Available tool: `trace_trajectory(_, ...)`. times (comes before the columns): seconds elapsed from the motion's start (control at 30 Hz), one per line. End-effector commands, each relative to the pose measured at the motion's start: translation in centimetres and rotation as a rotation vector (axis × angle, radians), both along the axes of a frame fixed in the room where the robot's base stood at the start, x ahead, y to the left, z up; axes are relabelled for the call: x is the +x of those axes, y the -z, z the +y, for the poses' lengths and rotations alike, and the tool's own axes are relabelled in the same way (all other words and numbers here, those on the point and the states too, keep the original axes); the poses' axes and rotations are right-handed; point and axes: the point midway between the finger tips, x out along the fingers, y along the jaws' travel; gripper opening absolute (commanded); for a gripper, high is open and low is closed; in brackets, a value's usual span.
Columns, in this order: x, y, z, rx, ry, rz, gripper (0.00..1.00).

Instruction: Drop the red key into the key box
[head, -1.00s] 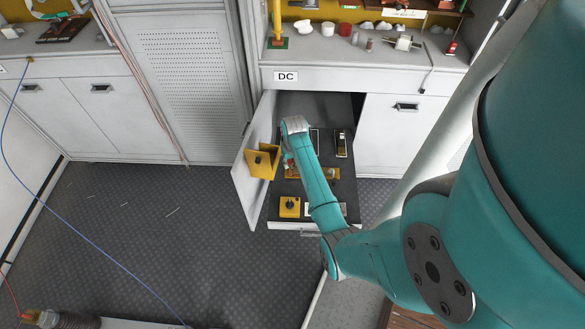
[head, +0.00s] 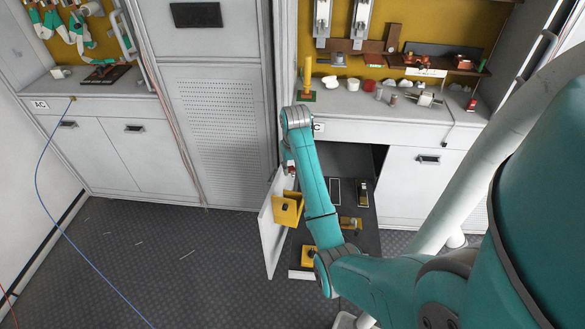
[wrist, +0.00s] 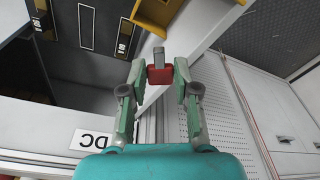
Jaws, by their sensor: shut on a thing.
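My gripper (wrist: 160,78) is shut on the red key (wrist: 160,75), a red block with a grey shank pointing away from the wrist. In the head view a small part of the red key (head: 291,169) shows at the end of my arm, and the gripper is mostly hidden. A yellow box (head: 286,211) is fixed to the inside of the open cabinet door; it may be the key box, though no label shows. It also shows at the top of the wrist view (wrist: 157,14). The held key is apart from it, near the door's upper edge.
The open white cabinet door (head: 268,236) stands beside my forearm. A dark pulled-out tray (head: 335,225) below holds several devices, including a yellow block (head: 308,256). The counter (head: 345,108) above carries small parts. The floor at left is largely clear.

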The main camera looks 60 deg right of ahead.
Motion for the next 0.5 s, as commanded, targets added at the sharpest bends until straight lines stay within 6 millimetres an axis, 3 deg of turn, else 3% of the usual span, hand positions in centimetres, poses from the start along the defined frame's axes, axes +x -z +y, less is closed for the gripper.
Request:
trace_trajectory(0.3,0.0,3.4,0.0,0.001,0.0,0.001,0.05)
trace_trajectory(0.5,0.0,4.3,0.0,0.0,0.0,0.0,0.05)
